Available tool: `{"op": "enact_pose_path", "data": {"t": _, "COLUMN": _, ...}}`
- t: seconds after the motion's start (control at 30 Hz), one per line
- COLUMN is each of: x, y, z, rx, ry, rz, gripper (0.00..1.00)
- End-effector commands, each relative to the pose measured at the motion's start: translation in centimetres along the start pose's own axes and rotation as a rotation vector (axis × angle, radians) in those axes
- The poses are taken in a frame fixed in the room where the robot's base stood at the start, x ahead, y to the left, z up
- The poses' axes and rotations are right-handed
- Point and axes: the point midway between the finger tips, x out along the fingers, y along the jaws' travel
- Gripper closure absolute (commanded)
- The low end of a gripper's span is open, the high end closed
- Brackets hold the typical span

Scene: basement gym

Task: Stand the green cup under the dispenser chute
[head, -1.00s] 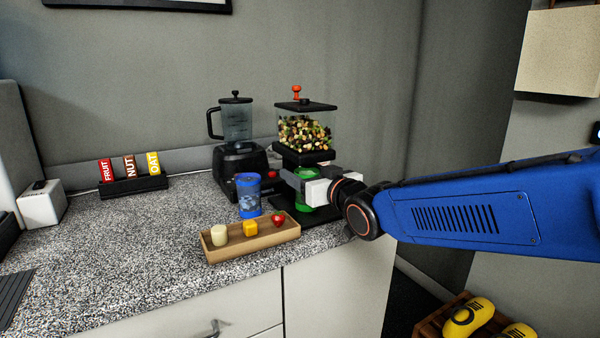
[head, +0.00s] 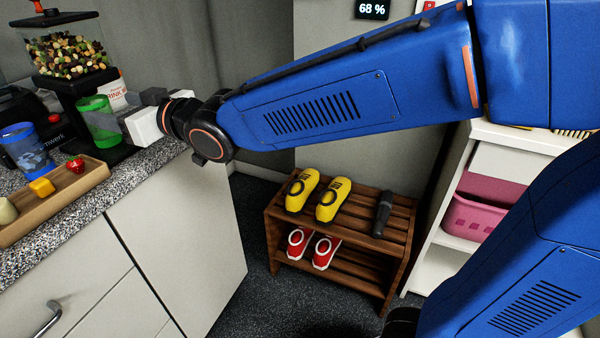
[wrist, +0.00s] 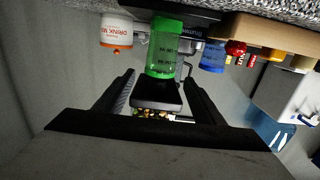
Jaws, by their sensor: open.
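The green see-through cup (head: 98,120) stands upright on the dark base (head: 105,153) of the nut dispenser (head: 70,50). In the wrist view, which looks upside down, the cup (wrist: 165,48) lines up with the dark chute part (wrist: 156,94) of the dispenser. My gripper (head: 128,108) is open, on the cup's right side in the head view. In the wrist view the open fingers of my gripper (wrist: 158,85) point toward the cup, which appears beyond the fingertips with nothing held between them. Exact clearance is hard to tell.
A blue cup (head: 27,150) and a wooden tray (head: 50,205) with small food pieces stand left of the green cup. A white drink mix tub (wrist: 116,30) is close by. A wooden shoe rack (head: 340,235) and pink basket (head: 475,215) are off the counter.

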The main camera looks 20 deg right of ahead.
Motion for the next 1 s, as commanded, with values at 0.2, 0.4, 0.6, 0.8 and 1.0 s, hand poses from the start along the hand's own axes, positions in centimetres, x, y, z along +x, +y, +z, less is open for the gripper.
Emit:
{"op": "enact_pose_path", "data": {"t": 0.2, "x": -2.3, "y": 3.6, "z": 1.1, "rx": 0.003, "ry": -0.064, "rz": 0.075, "gripper": 0.37}}
{"op": "enact_pose_path", "data": {"t": 0.4, "x": -10.2, "y": 12.1, "z": 5.4, "rx": 0.037, "ry": -0.26, "rz": 0.274, "gripper": 0.37}}
{"op": "enact_pose_path", "data": {"t": 0.6, "x": -20.5, "y": 17.6, "z": 10.7, "rx": 0.112, "ry": -0.477, "rz": 0.456, "gripper": 0.37}}
{"op": "enact_pose_path", "data": {"t": 0.8, "x": -31.5, "y": 19.2, "z": 16.1, "rx": 0.227, "ry": -0.689, "rz": 0.602, "gripper": 0.37}}
{"op": "enact_pose_path", "data": {"t": 1.0, "x": -41.3, "y": 17.2, "z": 21.1, "rx": 0.37, "ry": -0.88, "rz": 0.703, "gripper": 0.37}}
